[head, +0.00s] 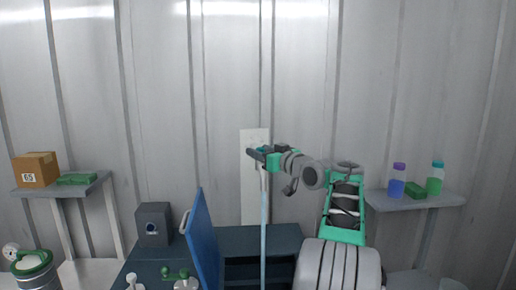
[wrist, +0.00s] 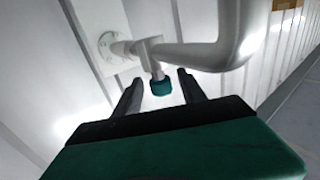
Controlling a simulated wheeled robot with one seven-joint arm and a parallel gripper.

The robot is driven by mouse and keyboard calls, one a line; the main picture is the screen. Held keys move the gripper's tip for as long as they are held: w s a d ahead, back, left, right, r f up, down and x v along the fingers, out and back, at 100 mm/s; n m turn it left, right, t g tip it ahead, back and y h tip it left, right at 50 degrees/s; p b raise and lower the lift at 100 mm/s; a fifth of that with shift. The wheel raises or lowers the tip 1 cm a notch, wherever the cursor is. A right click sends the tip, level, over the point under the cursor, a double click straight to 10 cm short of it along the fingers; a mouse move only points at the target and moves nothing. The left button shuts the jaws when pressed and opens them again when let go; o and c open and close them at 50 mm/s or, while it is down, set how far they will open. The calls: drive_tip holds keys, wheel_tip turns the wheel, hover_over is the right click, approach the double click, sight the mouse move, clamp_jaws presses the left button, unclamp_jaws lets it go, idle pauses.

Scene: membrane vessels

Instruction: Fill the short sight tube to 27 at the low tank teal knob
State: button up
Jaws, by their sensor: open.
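In the wrist view a teal knob (wrist: 161,86) sits on a short stub below a white pipe. My gripper (wrist: 160,82) is open, with one finger on either side of the knob. Small gaps show between the knob and the fingers, and I see no contact. In the head view my gripper (head: 258,155) is raised in front of a pale wall panel (head: 250,205), and the knob cannot be made out clearly there. A thin pale blue upright tube (head: 263,230) runs down below the gripper; I cannot tell whether it is the short sight tube. No scale marks are readable.
The white pipe (wrist: 215,52) bends close above the fingers, from a round wall flange (wrist: 108,46). A blue open door (head: 203,232) stands left of the tube by a dark cabinet (head: 262,240). Shelves flank the scene; a green-rimmed vessel (head: 33,263) stands far left.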

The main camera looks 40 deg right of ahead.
drive_tip(key=shift+w, duration=0.15)
clamp_jaws()
idle(0.4)
drive_tip(key=shift+a+f, duration=0.1)
drive_tip(key=shift+a, duration=0.05)
